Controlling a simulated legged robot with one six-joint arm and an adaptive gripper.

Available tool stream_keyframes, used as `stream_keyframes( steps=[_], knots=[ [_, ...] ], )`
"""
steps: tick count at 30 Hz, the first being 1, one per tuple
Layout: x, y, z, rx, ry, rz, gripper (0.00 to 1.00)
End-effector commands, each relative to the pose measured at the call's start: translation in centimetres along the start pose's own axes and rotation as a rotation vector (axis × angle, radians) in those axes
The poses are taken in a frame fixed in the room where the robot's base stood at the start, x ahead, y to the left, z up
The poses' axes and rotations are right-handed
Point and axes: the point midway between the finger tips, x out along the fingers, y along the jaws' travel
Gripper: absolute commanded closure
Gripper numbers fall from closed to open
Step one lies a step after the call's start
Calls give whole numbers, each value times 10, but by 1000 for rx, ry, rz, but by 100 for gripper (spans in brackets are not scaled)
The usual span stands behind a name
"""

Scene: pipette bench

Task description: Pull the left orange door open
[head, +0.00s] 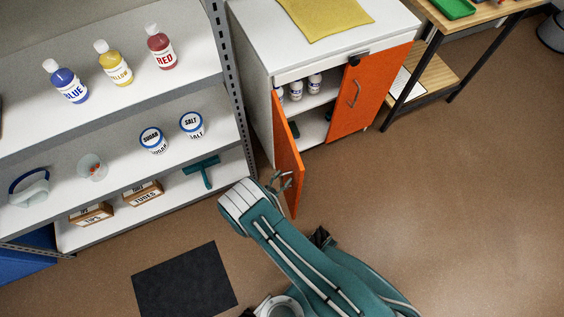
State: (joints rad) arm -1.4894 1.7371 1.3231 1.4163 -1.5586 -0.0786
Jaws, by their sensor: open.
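The left orange door (288,162) stands swung out from the white cabinet (258,100), seen nearly edge-on. The opening behind it shows shelves with several small white bottles. The right orange door (365,90) is closed, with a grey handle (355,94) on its face. My gripper (281,181) is open at the lower part of the left door, in front of its left side. The left door's handle is hard to make out behind the fingers. I cannot tell whether the fingers touch the door.
A white shelf unit (110,112) with bottles, jars and boxes stands close on the left. A wooden table (483,18) with black legs stands at the right. A dark mat (185,284) lies on the floor. The brown floor at the right is clear.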

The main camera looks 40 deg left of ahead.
Motion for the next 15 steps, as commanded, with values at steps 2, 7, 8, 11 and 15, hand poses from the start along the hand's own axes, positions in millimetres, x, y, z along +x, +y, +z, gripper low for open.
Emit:
stream_keyframes(
  steps=[2,7,8,11,15],
  knots=[
    [-5,0,0,0,0,-1,49],
    [-32,-2,1,-2,0,-6,49],
    [-38,-2,1,-2,0,-5,49],
    [-60,-2,1,-2,0,-7,49],
    [-88,-3,2,-2,0,-5,49]
  ],
)
